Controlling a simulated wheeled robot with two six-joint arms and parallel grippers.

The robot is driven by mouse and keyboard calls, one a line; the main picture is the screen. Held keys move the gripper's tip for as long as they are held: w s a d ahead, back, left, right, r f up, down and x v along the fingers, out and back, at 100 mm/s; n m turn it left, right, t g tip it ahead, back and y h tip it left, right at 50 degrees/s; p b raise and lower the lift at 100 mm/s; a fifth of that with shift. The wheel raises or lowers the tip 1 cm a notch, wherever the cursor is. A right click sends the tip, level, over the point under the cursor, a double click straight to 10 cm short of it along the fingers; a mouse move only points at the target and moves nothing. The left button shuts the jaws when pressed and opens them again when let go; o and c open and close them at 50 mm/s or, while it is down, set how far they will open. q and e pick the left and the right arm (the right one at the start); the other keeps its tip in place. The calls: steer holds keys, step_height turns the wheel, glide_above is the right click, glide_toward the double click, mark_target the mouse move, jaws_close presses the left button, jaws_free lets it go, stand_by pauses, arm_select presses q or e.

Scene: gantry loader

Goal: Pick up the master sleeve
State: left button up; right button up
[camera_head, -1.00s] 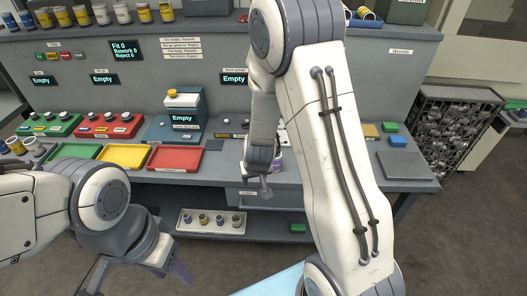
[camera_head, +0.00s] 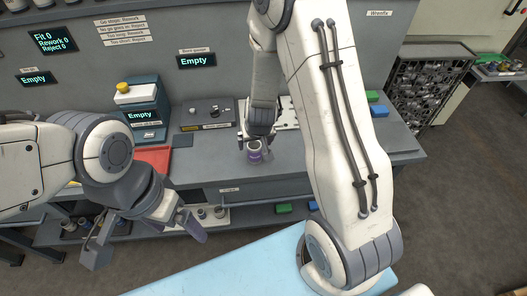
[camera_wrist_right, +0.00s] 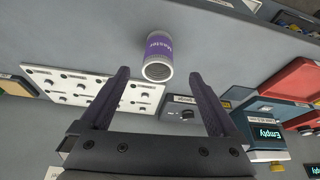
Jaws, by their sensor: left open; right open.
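The master sleeve (camera_head: 254,153) is a short metal cylinder with a purple band, standing upright on the grey bench near its front edge. In the right wrist view the sleeve (camera_wrist_right: 158,55) shows its label "Master" and its open end, just beyond the fingertips and roughly centred between them. My right gripper (camera_head: 258,136) is right above the sleeve, fingers partly hidden by its wrist. It is open and empty in the right wrist view (camera_wrist_right: 159,77). My left gripper (camera_head: 146,236) is open and empty, low in front of the bench at the left.
A white plate with several posts (camera_wrist_right: 90,88) and a grey box with a knob (camera_head: 207,113) stand behind the sleeve. A red tray (camera_head: 152,158) and a display unit (camera_head: 142,112) are to the left. Blue (camera_head: 378,111) and green blocks lie right.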

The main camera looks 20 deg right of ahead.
mark_target(254, 151)
steer(key=x, duration=0.3)
steer(key=shift+d+f, duration=0.1)
steer(key=shift+f, duration=0.2)
steer(key=shift+p+x, duration=0.5)
steer(key=shift+x, duration=2.15)
jaws_close()
